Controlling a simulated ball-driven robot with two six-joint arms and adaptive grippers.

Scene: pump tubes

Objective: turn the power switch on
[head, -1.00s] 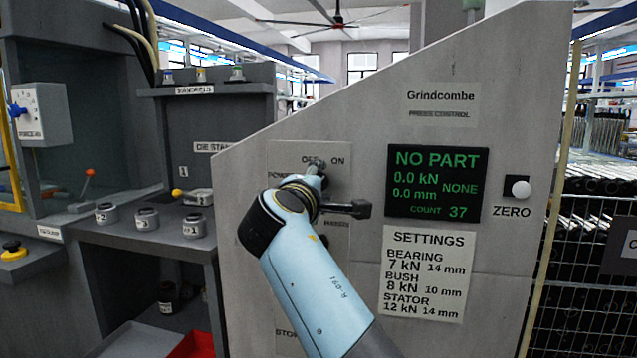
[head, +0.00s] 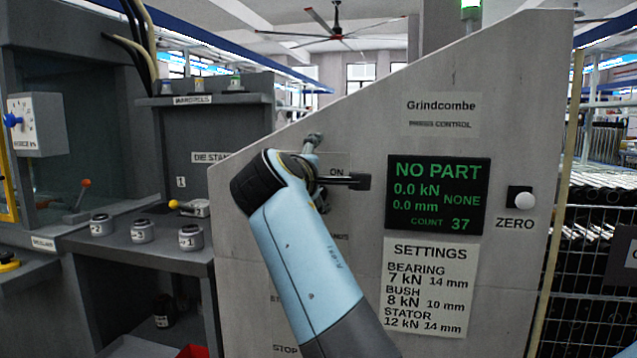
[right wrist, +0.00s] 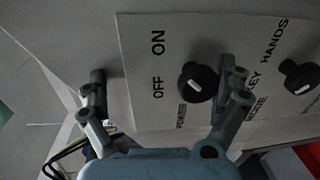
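The power switch (right wrist: 197,80) is a round black knob with a white mark, on a light plate in the right wrist view. The words OFF and ON stand beside it; the mark lies on the knob's OFF side. My right gripper (right wrist: 165,80) is open with nothing held. The knob lies between its fingers in the picture, close to the right-hand finger; I cannot tell whether they touch. In the head view my right gripper (head: 328,160) is in front of the panel and hides the switch and the OFF label. My left gripper is not in view.
A second black knob (right wrist: 298,77) sits near the right edge of the wrist view. The press control panel (head: 530,110) carries a lit display (head: 438,196) reading NO PART and a white ZERO button (head: 520,200). A grey bench (head: 120,240) with several labelled pots is to the left.

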